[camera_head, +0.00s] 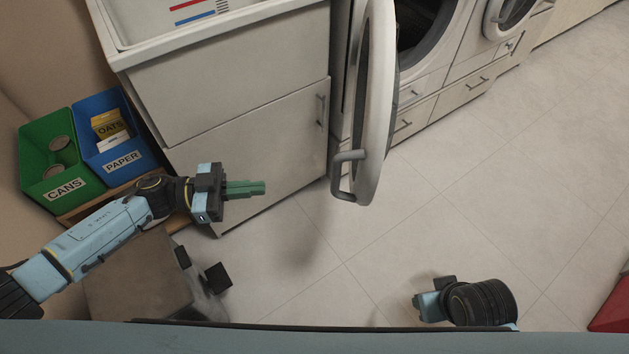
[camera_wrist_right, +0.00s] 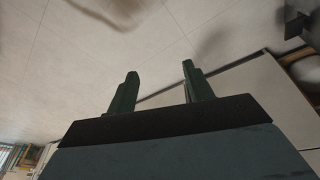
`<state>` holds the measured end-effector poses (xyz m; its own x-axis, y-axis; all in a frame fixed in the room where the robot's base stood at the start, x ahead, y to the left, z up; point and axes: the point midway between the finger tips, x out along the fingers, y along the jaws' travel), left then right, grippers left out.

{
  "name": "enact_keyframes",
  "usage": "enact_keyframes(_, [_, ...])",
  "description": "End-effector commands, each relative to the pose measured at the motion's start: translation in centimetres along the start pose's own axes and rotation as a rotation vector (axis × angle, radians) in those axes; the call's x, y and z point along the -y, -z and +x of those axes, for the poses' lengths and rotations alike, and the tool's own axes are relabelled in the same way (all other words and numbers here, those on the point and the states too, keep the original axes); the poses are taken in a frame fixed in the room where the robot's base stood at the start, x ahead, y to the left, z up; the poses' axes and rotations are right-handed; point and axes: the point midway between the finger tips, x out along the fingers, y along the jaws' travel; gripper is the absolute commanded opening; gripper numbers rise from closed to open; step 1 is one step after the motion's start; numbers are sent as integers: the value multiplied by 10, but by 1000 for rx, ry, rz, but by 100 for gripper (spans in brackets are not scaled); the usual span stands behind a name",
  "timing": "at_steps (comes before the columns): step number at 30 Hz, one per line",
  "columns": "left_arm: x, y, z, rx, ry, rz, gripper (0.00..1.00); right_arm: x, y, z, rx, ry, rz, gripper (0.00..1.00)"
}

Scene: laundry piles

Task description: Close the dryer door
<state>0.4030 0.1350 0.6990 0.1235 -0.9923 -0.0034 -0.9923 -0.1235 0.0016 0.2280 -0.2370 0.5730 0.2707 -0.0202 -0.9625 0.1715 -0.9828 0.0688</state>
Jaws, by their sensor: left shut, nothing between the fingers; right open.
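The dryer door (camera_head: 376,100) is a white round door with a grey handle (camera_head: 347,172), standing swung open and seen nearly edge-on in the head view. Behind it the dark round opening of the dryer (camera_head: 422,32) shows in part. My left gripper (camera_head: 262,188) is shut and empty, in front of the white cabinet and to the left of the door handle, apart from it. In the right wrist view my right gripper (camera_wrist_right: 160,85) is open with nothing between its green fingers. In the head view my right arm shows low at the right, well away from the door.
A white cabinet (camera_head: 250,120) stands left of the dryer. Green (camera_head: 35,150) and blue (camera_head: 110,165) bins with labels sit at the far left. A second machine (camera_head: 508,12) is at the upper right. A red object (camera_head: 612,310) lies at the right edge. Open floor (camera_head: 480,190) lies right of the door.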

Motion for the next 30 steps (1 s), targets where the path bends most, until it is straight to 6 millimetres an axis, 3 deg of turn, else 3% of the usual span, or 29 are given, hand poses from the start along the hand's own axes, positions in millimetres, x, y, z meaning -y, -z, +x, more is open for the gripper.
enact_keyframes(9, [0, 0, 69, -7, -1, 3, 0, 8, 6, -28, -22, 15, 7, 51])
enact_keyframes(15, [0, 0, 104, -4, 1, 3, 0, 12, 7, -50, -35, 25, 12, 51])
enact_keyframes(21, [0, 0, 123, -3, 3, 2, 0, 15, 12, -64, -66, 32, 15, 51])
enact_keyframes(30, [0, 1, 126, -1, 3, 2, 0, 15, 13, -67, -74, 33, 15, 51])
